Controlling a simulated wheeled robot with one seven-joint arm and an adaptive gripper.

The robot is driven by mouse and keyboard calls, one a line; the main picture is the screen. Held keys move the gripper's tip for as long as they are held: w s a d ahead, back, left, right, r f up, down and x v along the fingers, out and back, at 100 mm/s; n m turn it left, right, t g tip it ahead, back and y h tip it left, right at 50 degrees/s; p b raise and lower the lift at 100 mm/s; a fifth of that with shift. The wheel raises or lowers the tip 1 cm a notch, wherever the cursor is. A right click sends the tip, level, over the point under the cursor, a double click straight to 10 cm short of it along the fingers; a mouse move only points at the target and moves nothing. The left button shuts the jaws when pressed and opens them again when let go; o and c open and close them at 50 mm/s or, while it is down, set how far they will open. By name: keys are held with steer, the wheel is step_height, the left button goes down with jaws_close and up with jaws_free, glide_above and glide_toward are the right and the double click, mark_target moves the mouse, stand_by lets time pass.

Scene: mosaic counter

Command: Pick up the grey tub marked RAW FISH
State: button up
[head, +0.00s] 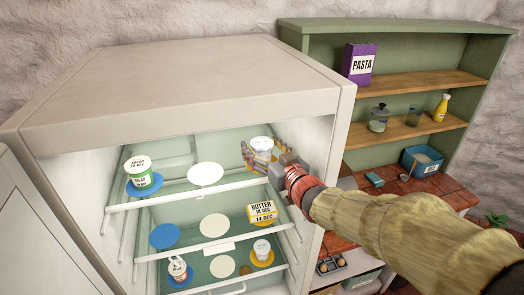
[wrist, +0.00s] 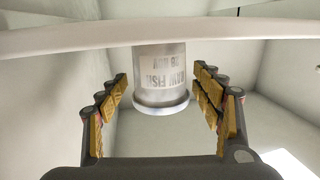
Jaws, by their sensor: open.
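The grey tub (wrist: 160,72) marked RAW FISH shows in the wrist view, its lettering upside down in the picture. In the head view its pale lid (head: 262,143) shows on the right of the fridge's upper shelf, its lower part hidden behind my fingers. My gripper (head: 260,158) reaches into the fridge in front of the tub. In the wrist view my gripper (wrist: 160,82) is open, with one finger on each side of the tub and gaps on both sides. I cannot tell how deep the tub sits between the fingers.
A green-labelled tub (head: 140,172) stands at the upper shelf's left, beside a white disc (head: 205,174). Below are a butter box (head: 262,212) and small tubs (head: 178,268) on coloured discs. A pale shelf edge (wrist: 160,38) crosses the wrist view. The fridge wall (head: 318,150) is close on the right.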

steer(key=shift+s, duration=0.1)
steer(key=c, duration=0.3)
steer(key=c, duration=0.8)
steer(key=shift+c, duration=0.7)
